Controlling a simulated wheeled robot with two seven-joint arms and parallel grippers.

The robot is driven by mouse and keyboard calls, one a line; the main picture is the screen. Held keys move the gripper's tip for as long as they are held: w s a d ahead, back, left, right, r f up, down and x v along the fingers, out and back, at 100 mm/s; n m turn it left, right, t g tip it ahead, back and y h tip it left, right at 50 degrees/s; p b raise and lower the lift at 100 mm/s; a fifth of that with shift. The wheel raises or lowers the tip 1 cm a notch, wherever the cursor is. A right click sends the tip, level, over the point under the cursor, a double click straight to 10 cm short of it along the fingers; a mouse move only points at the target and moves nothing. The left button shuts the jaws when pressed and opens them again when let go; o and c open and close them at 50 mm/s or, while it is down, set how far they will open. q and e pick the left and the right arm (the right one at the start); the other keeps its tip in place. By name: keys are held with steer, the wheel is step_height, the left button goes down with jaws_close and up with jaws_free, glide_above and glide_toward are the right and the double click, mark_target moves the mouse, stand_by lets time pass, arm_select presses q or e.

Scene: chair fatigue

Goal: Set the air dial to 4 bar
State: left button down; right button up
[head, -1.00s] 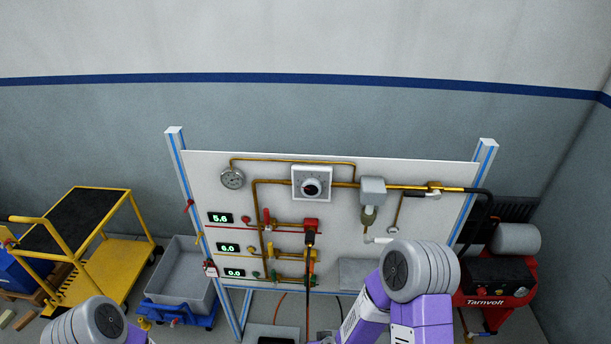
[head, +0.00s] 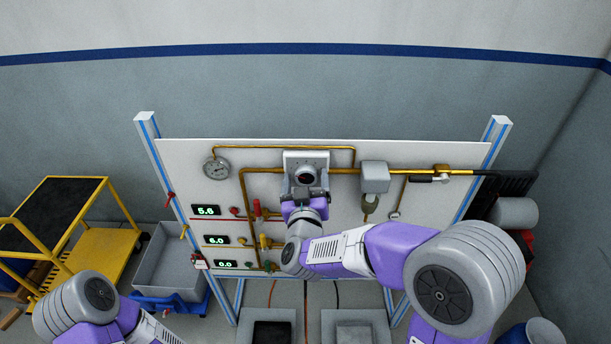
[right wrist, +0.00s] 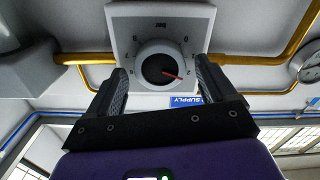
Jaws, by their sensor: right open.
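The air dial (head: 306,165) is a white square plate with a round knob on the upper middle of the panel. In the right wrist view it shows upside down, its grey knob (right wrist: 157,66) with a black face and a red pointer. The pointer points right and slightly down, near a small mark that looks like 2. My right gripper (head: 304,193) is at the dial; in the right wrist view (right wrist: 161,67) its open fingers stand on either side of the knob, with gaps showing. Contact is not visible. My left arm shows at lower left; its gripper is out of view.
Brass pipes (head: 420,171) run beside the dial. A round gauge (head: 217,167) is to its left. Displays (head: 206,211) reading 5.6, 6.0 and 0.0 and a red-handled valve (head: 258,209) sit lower left. A grey box (head: 374,177) is close on the right.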

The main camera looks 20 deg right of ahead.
steer(key=shift+x, duration=1)
steer(key=shift+a, duration=0.1)
steer(key=c, duration=1)
steer(key=shift+o, duration=0.2)
